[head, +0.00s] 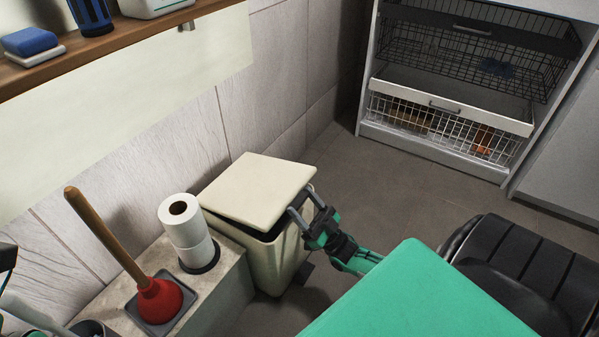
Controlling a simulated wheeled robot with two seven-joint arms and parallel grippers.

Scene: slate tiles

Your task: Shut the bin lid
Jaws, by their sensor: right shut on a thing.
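The cream bin (262,254) stands on the floor beside a stone ledge. Its flat cream lid (261,187) is tilted a little open, with a dark gap between the lid and the rim at the front and left. My right gripper (303,204) comes in from the lower right and is shut on the lid's right edge. Its green and black wrist is beside the bin.
A wooden shelf (108,38) is above. A cabinet with wire baskets (450,118) is at the back right. The floor between is clear.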

